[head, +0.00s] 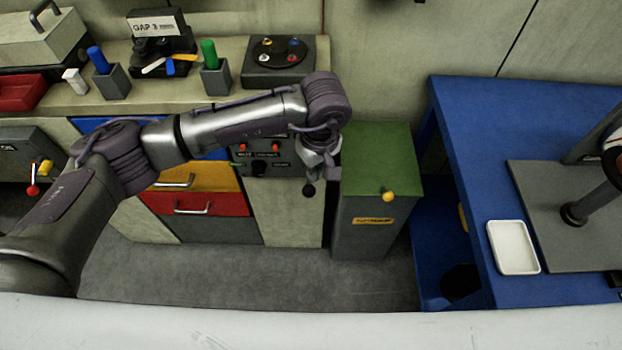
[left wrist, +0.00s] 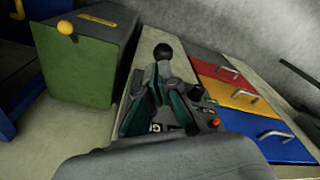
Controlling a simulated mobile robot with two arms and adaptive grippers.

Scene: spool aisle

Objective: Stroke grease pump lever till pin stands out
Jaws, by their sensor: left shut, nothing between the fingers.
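A black ball knob (head: 308,189) shows just below my left gripper (head: 322,158) in the head view. In the left wrist view the black knob (left wrist: 163,50) is just beyond the tips of the left gripper (left wrist: 161,78). I cannot tell whether they touch. The left gripper is shut and empty. The knob's stem is mostly hidden behind the fingers. A dark panel with red buttons (head: 259,158) is beside it on the counter front; it also shows partly in the wrist view (left wrist: 209,113). I cannot make out a pin. My right gripper is not in view.
A green-topped cabinet (head: 375,150) with a yellow ball knob (head: 388,195) stands right of the gripper. Blue, yellow and red drawers (head: 205,203) are left. A blue table (head: 470,130) with a white tray (head: 513,247) is at right. The grey floor in front is clear.

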